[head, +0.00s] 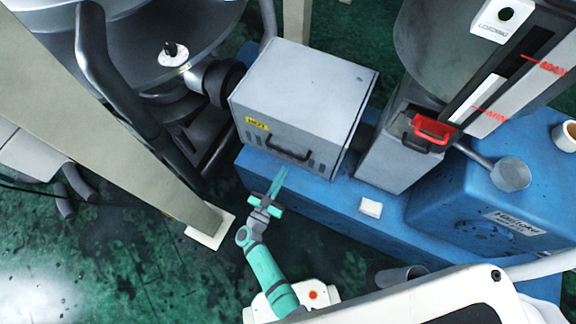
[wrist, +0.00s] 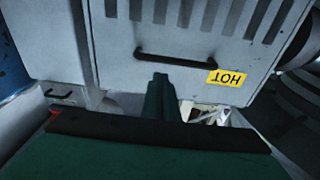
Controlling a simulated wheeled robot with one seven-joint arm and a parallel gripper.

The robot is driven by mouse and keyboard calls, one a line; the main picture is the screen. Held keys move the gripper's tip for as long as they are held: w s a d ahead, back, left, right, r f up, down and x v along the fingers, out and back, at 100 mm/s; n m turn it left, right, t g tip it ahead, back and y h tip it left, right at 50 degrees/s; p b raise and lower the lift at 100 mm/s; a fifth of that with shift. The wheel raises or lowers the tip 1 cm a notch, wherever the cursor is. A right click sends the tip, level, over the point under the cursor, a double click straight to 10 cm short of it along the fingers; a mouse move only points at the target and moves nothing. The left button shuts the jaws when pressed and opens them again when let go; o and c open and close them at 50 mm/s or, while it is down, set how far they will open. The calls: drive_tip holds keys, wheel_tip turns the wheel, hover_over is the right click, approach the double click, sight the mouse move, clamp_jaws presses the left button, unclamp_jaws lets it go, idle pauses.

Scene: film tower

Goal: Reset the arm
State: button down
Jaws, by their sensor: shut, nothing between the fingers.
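My gripper (head: 279,180) is in the middle of the head view, with its green fingers together and nothing between them. It points at the front of a grey metal box with a yellow HOT label (head: 257,125) and a dark handle (head: 288,152). The fingertips look a little below the handle; I cannot tell how far apart they are. In the wrist view my gripper (wrist: 159,78) shows as a dark green shape below the handle (wrist: 182,59), with the label (wrist: 227,78) to the right, upside down.
The grey box (head: 310,80) stands on a blue base (head: 330,197). A small white block (head: 371,207) lies on the base. A beige post (head: 110,125) runs along the left.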

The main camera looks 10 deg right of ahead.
drive_tip(key=s+f, duration=0.1)
drive_tip(key=f, duration=0.1)
drive_tip(key=s+a+f, duration=0.1)
drive_tip(key=f, duration=0.1)
drive_tip(key=shift+s+a, duration=0.1)
drive_tip(key=shift+s, duration=0.05)
